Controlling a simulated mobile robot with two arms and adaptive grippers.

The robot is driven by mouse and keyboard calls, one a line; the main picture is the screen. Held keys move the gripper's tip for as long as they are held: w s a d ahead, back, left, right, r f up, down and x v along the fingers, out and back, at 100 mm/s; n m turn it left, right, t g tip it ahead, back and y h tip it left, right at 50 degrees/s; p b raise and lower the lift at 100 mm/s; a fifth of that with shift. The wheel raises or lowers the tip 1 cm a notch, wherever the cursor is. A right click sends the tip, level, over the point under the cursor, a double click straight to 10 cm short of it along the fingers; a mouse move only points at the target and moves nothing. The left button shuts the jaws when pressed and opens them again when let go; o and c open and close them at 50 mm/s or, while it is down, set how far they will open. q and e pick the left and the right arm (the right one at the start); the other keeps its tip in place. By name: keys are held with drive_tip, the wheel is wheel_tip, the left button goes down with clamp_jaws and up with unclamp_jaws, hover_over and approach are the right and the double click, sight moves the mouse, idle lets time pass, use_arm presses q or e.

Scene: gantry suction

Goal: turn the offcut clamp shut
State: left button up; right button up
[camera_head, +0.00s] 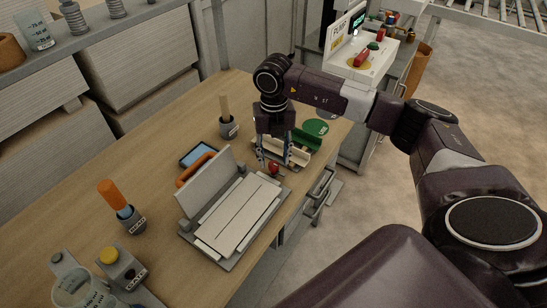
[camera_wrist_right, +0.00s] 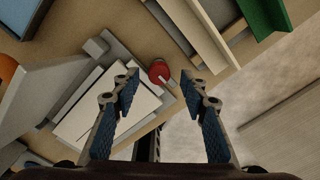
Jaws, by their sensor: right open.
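A round red knob (camera_head: 273,168) stands at the far corner of a grey flat fixture (camera_head: 190,237), which holds pale flat sheets (camera_head: 238,215) and has an upright grey plate. I take the knob for the handle of the offcut clamp; its label is not readable. In the right wrist view the red knob (camera_wrist_right: 159,71) sits on a small grey mount at the sheets' edge. My right gripper (camera_head: 275,161) points down over the knob, open and empty. In the right wrist view its fingertips (camera_wrist_right: 160,84) are spread to either side of the knob, apart from it. My left gripper is out of view.
Green and cream trays (camera_head: 300,150) stand just beyond the gripper. A grey cup (camera_head: 229,127), a blue-screened device (camera_head: 198,153) and an orange-handled tool (camera_head: 112,194) stand on the wooden bench. The bench edge is close to the knob.

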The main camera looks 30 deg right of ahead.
drive_tip(key=shift+f, duration=0.95)
drive_tip(key=shift+c, duration=0.5)
clamp_jaws()
